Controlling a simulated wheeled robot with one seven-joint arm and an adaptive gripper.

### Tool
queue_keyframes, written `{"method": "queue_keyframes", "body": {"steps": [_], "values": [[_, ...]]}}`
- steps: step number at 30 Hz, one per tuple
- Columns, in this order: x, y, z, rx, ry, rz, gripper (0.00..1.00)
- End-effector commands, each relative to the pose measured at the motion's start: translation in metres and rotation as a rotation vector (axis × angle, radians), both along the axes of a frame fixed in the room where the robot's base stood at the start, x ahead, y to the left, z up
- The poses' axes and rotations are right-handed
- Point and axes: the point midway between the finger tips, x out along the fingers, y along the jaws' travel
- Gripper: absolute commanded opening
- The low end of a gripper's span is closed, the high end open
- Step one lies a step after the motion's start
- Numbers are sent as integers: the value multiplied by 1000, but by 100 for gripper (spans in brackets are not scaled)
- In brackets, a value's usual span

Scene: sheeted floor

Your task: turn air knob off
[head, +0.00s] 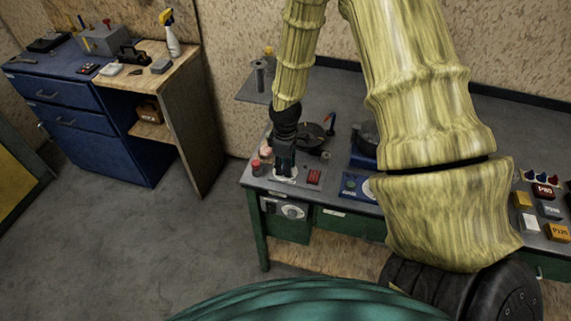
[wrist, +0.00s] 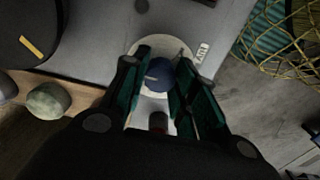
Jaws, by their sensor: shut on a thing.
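A dark blue round knob (wrist: 160,74) with a small pale pointer mark sits on a white round plate (wrist: 142,46) in the wrist view. My gripper (wrist: 162,72) is shut on this knob, one dark green finger on each side of it. A small white label (wrist: 202,53) lies just beside the plate; I cannot read it for sure. In the head view my gripper (head: 284,172) points down at the left front part of the grey workbench, over a white plate (head: 284,179). There the knob is hidden by the fingers.
A black pan (head: 308,137) stands behind. A blue panel (head: 357,187) is to the right. A blue cabinet (head: 95,125) stands left, with clear floor (head: 140,240) between.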

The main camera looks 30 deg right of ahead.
Motion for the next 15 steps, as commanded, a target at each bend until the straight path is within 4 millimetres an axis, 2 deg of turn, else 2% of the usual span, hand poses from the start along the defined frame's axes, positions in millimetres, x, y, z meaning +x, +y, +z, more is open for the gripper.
{"method": "queue_keyframes", "body": {"steps": [14, 15], "values": [[1, -1, 1, -2, -1, 11, 4], [1, -1, 1, -1, -2, 11, 36]]}}
